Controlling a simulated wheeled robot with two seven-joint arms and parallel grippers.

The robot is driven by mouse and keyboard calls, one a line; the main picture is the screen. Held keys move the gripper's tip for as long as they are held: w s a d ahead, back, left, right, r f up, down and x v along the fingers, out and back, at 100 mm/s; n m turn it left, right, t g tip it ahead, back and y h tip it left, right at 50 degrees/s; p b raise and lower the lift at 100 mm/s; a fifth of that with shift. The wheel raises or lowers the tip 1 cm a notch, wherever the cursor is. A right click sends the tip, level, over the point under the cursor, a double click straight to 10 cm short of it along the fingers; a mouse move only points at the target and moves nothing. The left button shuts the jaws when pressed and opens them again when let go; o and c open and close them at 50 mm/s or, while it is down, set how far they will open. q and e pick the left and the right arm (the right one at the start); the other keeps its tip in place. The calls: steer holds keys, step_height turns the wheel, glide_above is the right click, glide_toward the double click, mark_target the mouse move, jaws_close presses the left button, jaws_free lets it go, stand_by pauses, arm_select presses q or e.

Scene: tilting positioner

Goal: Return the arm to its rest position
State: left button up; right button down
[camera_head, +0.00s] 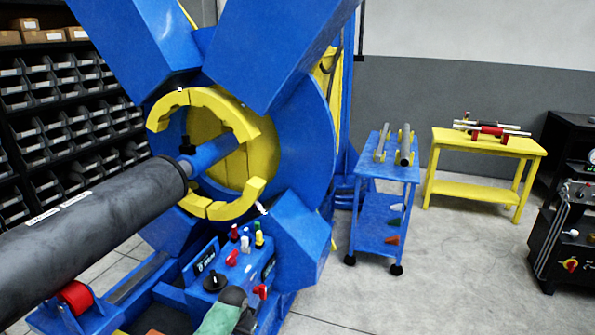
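Neither of my grippers can be made out in the head view. A rounded green and grey-brown shape (222,318) comes up at the bottom edge, in front of the control panel (213,281); I cannot tell what it is. The large blue positioner (312,150) stands in the middle, with a yellow segmented ring (236,115) on its face. A thick dark cylinder (85,230) comes in from the left, and its thinner blue end (215,152) reaches into the ring.
A red roller (75,297) sits under the cylinder. The panel carries coloured knobs and buttons. A blue cart (385,172) with grey bars and a yellow table (486,143) stand to the right. Black equipment (562,240) stands at the right edge, bins (60,120) at left. Open floor (450,270) lies front right.

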arm_select(q)
steer(key=s+d+t, duration=0.1)
steer(key=s+d, duration=0.1)
steer(key=s, duration=1.8)
steer(key=s+a+r+n+t, duration=0.1)
steer(key=s+a+r, duration=0.1)
steer(key=s+r, duration=0.35)
steer(key=s+a+r+n, duration=0.1)
steer(key=s+a+r, duration=0.1)
steer(key=s, duration=0.7)
steer(key=s+a+r+n+t, duration=0.1)
steer(key=s+a+r, duration=0.15)
steer(key=s, duration=0.45)
step_height(320, 180, down, 24)
steer(key=w+d+r+g, duration=0.1)
steer(key=w+d, duration=0.1)
steer(key=s+f, duration=0.4)
steer(key=f, duration=0.8)
steer(key=s+f+g, duration=0.1)
steer(key=s+f, duration=0.3)
steer(key=f, duration=0.8)
steer(key=shift+s+d+f, duration=0.25)
steer(key=shift+d+f, duration=0.05)
arm_select(e)
steer(key=shift+a+r, duration=0.45)
steer(key=shift+a, duration=0.3)
